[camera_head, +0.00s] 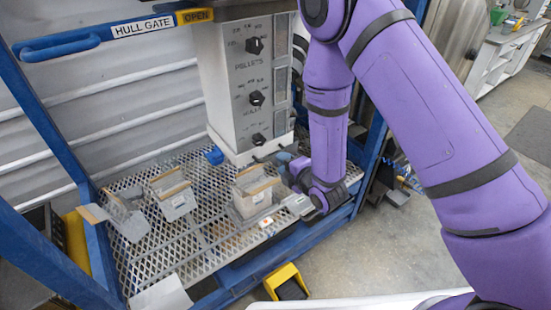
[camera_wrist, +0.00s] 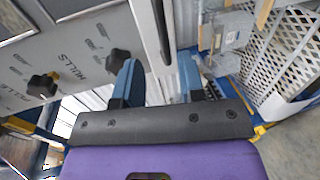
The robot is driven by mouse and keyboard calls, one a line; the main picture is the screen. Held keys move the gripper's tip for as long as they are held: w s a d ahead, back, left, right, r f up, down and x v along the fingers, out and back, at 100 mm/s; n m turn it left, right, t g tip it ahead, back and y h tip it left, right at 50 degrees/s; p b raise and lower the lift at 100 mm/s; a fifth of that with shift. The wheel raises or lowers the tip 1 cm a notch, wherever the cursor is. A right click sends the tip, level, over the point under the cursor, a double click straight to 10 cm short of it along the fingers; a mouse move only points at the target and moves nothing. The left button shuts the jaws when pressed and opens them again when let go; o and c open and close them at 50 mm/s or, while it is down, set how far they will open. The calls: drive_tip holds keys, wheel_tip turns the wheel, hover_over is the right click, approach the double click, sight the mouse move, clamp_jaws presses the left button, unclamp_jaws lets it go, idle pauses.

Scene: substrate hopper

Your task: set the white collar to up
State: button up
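The white collar (camera_head: 240,155) is a pale band around the bottom of the grey hopper column (camera_head: 240,85), above the mesh deck. In the wrist view a white strip with a dark slot, apparently the collar (camera_wrist: 150,35), runs down between my fingers. My gripper (camera_head: 286,168) is low at the column's right front corner. In the wrist view my gripper (camera_wrist: 160,75) has its two blue fingers apart, one on each side of the white strip. I cannot tell whether either finger touches it.
Black knobs (camera_head: 256,98) line the column's front, close to my left finger in the wrist view. Open bins (camera_head: 252,193) stand on the mesh deck (camera_head: 150,250) below. The blue hull gate handle (camera_head: 60,47) is at upper left. A yellow pedal (camera_head: 285,279) is on the floor.

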drive_tip(key=shift+v, duration=2.1)
drive_tip(key=shift+w+r, duration=0.1)
drive_tip(key=shift+r, duration=0.05)
drive_tip(key=w+d+r+m+h, duration=0.2)
drive_tip(key=d+r+m, duration=0.1)
drive_tip(key=r, duration=0.3)
drive_tip(key=w+d+r+m+h, duration=0.2)
drive_tip(key=d+r+m, duration=0.1)
drive_tip(key=r, duration=0.2)
drive_tip(key=s+d+r+m+g+h, duration=0.2)
drive_tip(key=s+d+r+m+g, duration=0.15)
drive_tip(key=d+r+m, duration=0.6)
drive_tip(key=s+d+r+m+g+h, duration=0.1)
drive_tip(key=s+d+r+m, duration=0.1)
drive_tip(key=s+r, duration=0.3)
drive_tip(key=s+d+r+m+g+h, duration=0.1)
drive_tip(key=s+d+r+m+g, duration=0.1)
drive_tip(key=s, duration=1)
drive_tip(key=s+d+r+m+g, duration=0.1)
drive_tip(key=s+d+r+m, duration=0.3)
drive_tip(key=s+r, duration=0.3)
drive_tip(key=shift+s+r+m+h, duration=0.4)
drive_tip(key=shift+s+m, duration=0.25)
drive_tip(key=shift+s, duration=0.4)
